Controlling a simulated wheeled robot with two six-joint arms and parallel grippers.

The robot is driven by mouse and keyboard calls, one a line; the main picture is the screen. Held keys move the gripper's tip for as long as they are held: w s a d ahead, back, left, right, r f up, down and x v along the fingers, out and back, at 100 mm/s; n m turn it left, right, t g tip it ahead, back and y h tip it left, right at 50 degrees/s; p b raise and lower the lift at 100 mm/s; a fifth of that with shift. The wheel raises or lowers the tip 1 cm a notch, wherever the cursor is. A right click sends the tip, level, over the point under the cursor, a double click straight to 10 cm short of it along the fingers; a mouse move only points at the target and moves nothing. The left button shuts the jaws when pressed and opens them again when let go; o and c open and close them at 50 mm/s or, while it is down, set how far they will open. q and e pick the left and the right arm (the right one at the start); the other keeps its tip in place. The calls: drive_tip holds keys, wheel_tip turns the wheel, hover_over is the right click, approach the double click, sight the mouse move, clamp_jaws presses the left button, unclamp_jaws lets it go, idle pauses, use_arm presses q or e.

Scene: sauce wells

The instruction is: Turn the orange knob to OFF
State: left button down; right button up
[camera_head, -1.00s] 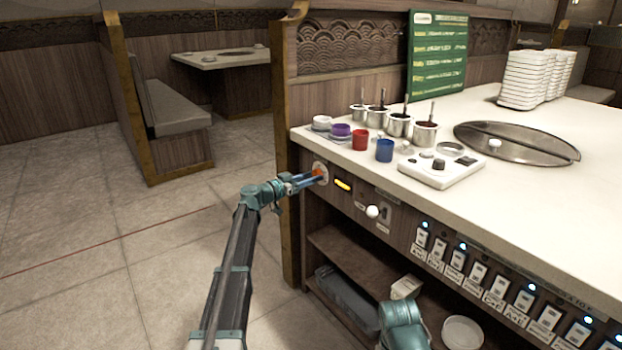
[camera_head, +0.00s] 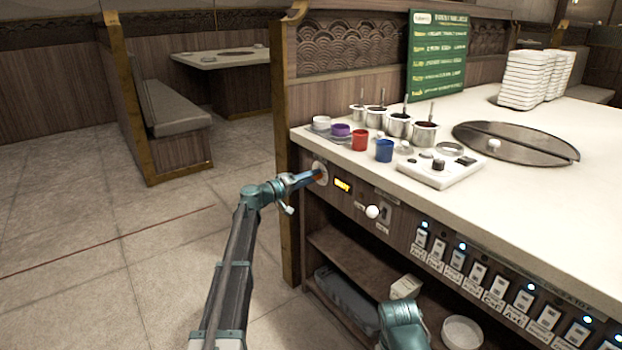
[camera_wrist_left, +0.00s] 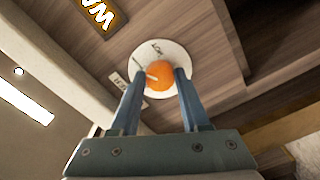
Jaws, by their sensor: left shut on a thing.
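The orange knob (camera_wrist_left: 159,76) sits on a round white dial plate (camera_wrist_left: 160,54) in the left wrist view, with a pale pointer mark on its face. The dial lettering is too small to read surely. My left gripper (camera_wrist_left: 155,78) has a finger on each side of the knob and is shut on it. In the head view my left gripper (camera_head: 314,176) is at the dial on the counter's left front panel and hides most of the knob. A lit display (camera_head: 342,185) is right of the dial; its letters begin "WA" in the left wrist view (camera_wrist_left: 101,14).
A white ball-ended lever (camera_head: 372,212) and a row of switches with blue lights (camera_head: 480,272) are further right on the panel. Cups and sauce wells (camera_head: 398,126) stand on the counter (camera_head: 560,210) above. A wooden post (camera_head: 287,150) is close left. The floor left is clear.

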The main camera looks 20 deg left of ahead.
use_arm(q)
drive_tip(key=n, duration=1.1)
drive_tip(key=shift+r+n, duration=0.1)
drive_tip(key=shift+n, duration=0.3)
idle(0.4)
drive_tip(key=shift+c, duration=1.9)
unclamp_jaws()
drive_tip(key=shift+a, duration=0.1)
drive_tip(key=v, duration=1.3)
drive_tip(key=shift+s+a, duration=0.2)
drive_tip(key=shift+s, duration=0.15)
